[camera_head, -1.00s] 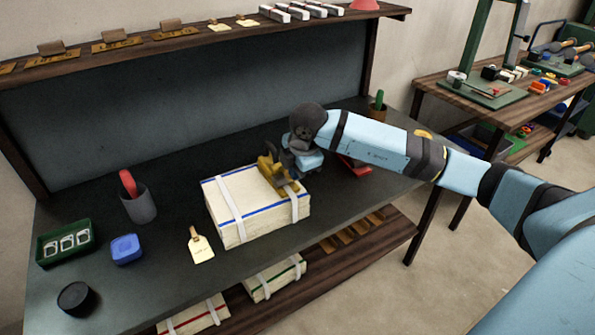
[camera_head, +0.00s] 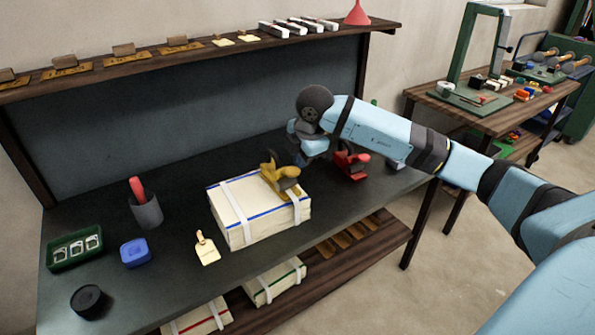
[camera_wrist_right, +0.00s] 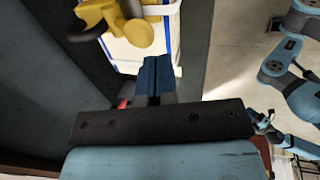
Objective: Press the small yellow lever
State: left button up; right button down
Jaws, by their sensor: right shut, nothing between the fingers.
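A small yellow lever tool (camera_head: 280,177) sits on top of a strapped stack of pale sheets (camera_head: 240,228), near its back right part. It also shows at the top of the right wrist view (camera_wrist_right: 112,20), partly cut off by the frame edge. My right gripper (camera_head: 300,156) is above and behind the yellow tool, seemingly apart from it. In the right wrist view its blue fingers (camera_wrist_right: 160,74) are together and empty, pointing toward the stack (camera_wrist_right: 165,30). My left gripper is in neither view.
A red tool (camera_head: 352,160) stands just right of my gripper. A grey cup (camera_head: 146,210), blue box (camera_head: 135,252), green tray (camera_head: 75,262), black round piece (camera_head: 86,299) and tag (camera_head: 206,250) lie left. A wooden shelf (camera_head: 230,45) runs above the back.

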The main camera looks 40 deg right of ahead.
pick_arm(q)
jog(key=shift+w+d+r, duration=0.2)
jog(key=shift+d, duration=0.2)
pick_arm(e)
jog(key=v, duration=0.7)
jog(key=shift+d+r, duration=0.25)
pick_arm(q)
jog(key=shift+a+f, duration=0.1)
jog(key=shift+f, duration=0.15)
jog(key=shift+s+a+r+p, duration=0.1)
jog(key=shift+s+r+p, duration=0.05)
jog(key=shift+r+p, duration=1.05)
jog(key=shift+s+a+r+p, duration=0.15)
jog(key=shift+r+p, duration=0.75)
jog(key=shift+p, duration=0.5)
pick_arm(e)
notch_tip(320, 180, up, 3)
jog(key=n+g, duration=0.3)
jog(key=n, duration=1.5)
send_over(293, 170)
jog(key=shift+f, duration=0.2)
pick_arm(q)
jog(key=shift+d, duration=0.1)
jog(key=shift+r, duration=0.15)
